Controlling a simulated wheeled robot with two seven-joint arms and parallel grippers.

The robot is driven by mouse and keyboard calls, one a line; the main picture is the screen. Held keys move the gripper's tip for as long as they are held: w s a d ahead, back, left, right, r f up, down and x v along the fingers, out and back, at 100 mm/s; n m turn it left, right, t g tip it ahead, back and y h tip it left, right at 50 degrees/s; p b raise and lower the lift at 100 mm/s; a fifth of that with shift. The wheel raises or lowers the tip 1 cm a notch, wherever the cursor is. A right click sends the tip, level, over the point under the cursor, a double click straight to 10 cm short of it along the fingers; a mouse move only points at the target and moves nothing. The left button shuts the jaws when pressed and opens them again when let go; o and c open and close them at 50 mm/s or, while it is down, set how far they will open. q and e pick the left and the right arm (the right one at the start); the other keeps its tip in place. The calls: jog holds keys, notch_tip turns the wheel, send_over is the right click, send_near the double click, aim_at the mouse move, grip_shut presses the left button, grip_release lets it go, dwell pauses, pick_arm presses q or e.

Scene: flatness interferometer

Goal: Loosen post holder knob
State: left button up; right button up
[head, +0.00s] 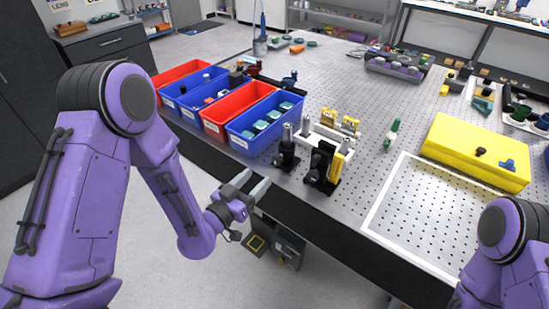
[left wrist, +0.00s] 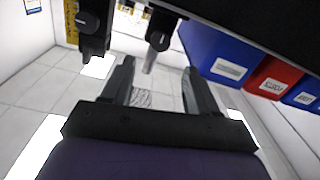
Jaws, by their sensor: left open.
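Two black post holders stand near the table's front edge in the head view. The left one (head: 286,158) carries a metal post; the right one (head: 318,170) is larger, with yellow parts beside it. In the left wrist view, dark holders with round knobs show at the top, one knob (left wrist: 158,40) near the middle and another (left wrist: 87,21) to its left. My left gripper (head: 257,184) is open and empty, just off the table's front edge, left of and apart from the holders. Its fingers (left wrist: 157,78) show spread in the left wrist view. My right gripper is out of view.
Red and blue bins (head: 258,143) line the table's left edge, with the nearest blue one close to the holders. The perforated tabletop (head: 345,95) has clear room behind the holders.

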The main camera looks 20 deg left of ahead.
aim_at(275, 160)
pick_arm(q)
jog(key=p+x, duration=0.3)
jog(key=x, duration=0.5)
jog(key=shift+w+d, duration=0.1)
jog(key=shift+w, duration=0.15)
jog(key=shift+w+d+f, duration=0.15)
jog(key=shift+w+f, duration=0.05)
jog(key=shift+w, duration=0.25)
jog(key=c, duration=1)
